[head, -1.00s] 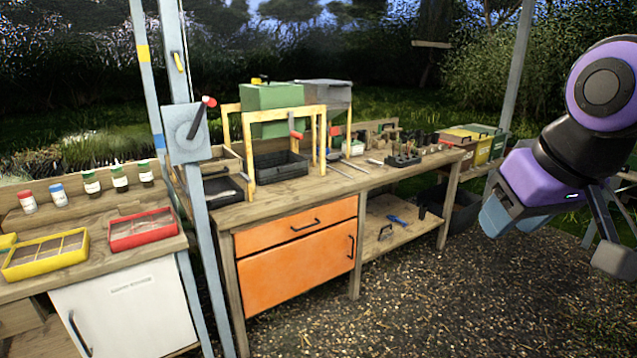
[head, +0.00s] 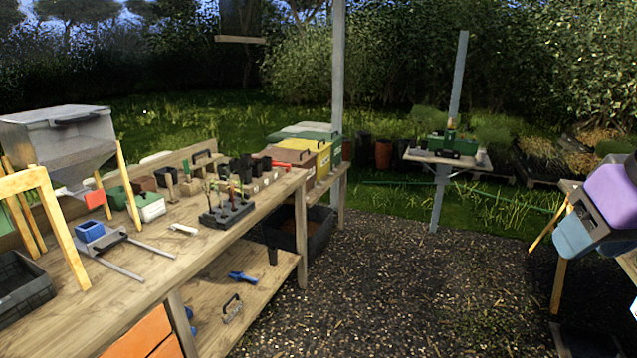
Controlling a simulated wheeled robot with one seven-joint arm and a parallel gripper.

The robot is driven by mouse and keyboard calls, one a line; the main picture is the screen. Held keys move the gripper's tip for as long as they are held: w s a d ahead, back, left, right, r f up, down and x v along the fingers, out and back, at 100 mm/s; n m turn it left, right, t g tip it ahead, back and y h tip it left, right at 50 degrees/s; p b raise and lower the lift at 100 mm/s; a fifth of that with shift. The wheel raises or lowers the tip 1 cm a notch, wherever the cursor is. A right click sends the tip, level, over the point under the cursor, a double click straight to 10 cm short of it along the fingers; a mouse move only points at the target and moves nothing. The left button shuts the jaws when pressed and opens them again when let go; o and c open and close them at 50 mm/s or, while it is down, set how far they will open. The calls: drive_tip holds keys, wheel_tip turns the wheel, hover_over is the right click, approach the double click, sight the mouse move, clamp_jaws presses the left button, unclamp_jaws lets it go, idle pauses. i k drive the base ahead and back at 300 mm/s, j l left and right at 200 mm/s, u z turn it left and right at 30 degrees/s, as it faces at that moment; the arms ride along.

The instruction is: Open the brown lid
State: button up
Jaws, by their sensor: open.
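The brown lid (head: 297,146) is on the nearest of a row of bins at the far end of the long bench, left of the picture's middle. It looks shut and is small at this distance. A yellow bin (head: 322,164) and a green-lidded bin (head: 318,130) stand beside it.
The wooden bench (head: 150,255) at left carries a grey hopper (head: 62,140), a black plug tray (head: 226,213) and several pots. A black tub (head: 300,235) stands below the bins. Open gravel (head: 390,290) lies in the middle. Another table stands at right.

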sight(297, 158)
drive_tip(key=i+u, duration=0.1)
drive_tip(key=i, duration=0.55)
drive_tip(key=i+l+u, duration=0.1)
drive_tip(key=i, duration=0.5)
drive_tip(key=i+l+u, duration=0.1)
drive_tip(key=i+l, duration=0.15)
drive_tip(key=i, duration=0.4)
drive_tip(key=i+l+u, duration=0.2)
drive_tip(key=i, duration=0.15)
drive_tip(key=i+l+u, duration=0.2)
drive_tip(key=i, duration=0.15)
drive_tip(key=i+j+u, duration=0.25)
drive_tip(key=i, duration=0.25)
